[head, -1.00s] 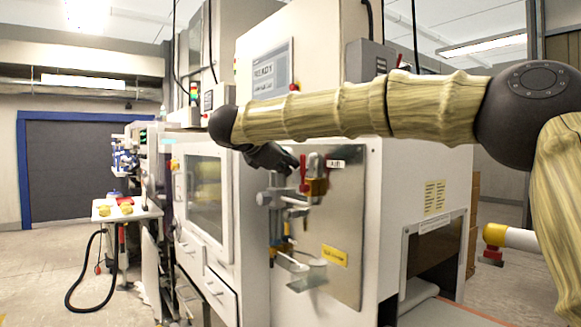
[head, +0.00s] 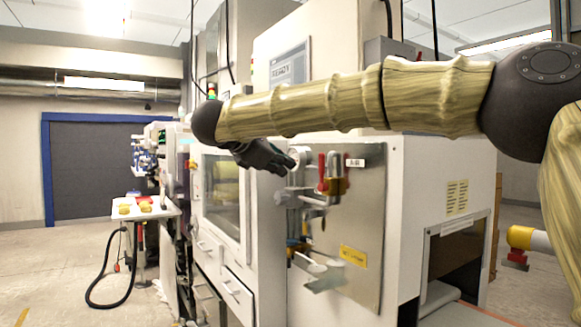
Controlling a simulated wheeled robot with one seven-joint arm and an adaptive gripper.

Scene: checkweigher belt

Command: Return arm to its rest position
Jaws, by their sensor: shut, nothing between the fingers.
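My arm, in a pale wood-patterned sleeve with dark joints, reaches from the right edge across the upper middle of the head view. My gripper (head: 286,162) is dark and hangs below the wrist at the arm's left end. It is shut and holds nothing. It shows in front of the white machine (head: 276,215), close to the left of the red-handled air valve (head: 323,172) in the picture. I cannot tell whether it touches the valve fittings.
A metal panel (head: 365,215) carries the valve, pipes and a yellow label. A windowed cabinet door (head: 222,195) and drawers are left of it. A small white table (head: 160,212) with yellow items stands further left. Open floor (head: 60,270) lies at the left. A yellow-ended post (head: 521,238) stands at right.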

